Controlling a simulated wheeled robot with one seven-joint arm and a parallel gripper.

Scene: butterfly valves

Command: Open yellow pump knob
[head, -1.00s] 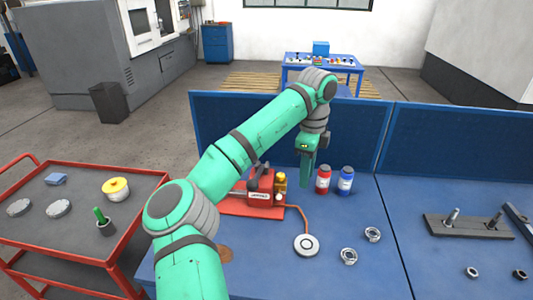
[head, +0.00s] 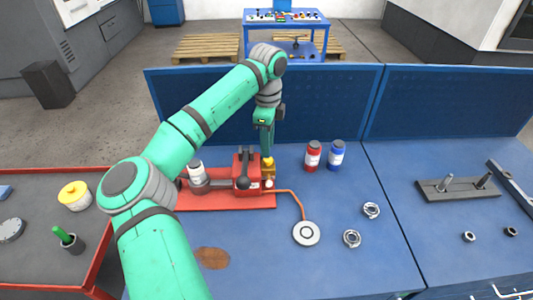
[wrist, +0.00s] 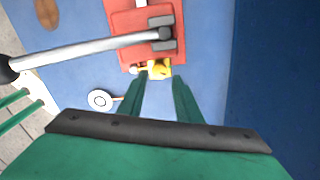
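The yellow pump knob (head: 268,165) sits at the right end of the red pump (head: 248,172) on the blue workbench. In the wrist view the yellow knob (wrist: 159,69) lies just beyond my fingertips, with the red pump (wrist: 128,22) and its long grey handle (wrist: 90,48) behind it. My gripper (head: 265,146) points down right above the knob in the head view. In the wrist view its two green fingers (wrist: 160,82) are apart with nothing between them. Whether the fingertips touch the knob cannot be told.
A red bottle (head: 313,156) and a blue bottle (head: 336,155) stand right of the pump. A hose runs to a round white disc (head: 306,233). Two metal rings (head: 371,210) lie farther right. A blue panel (head: 330,100) closes off the bench's back.

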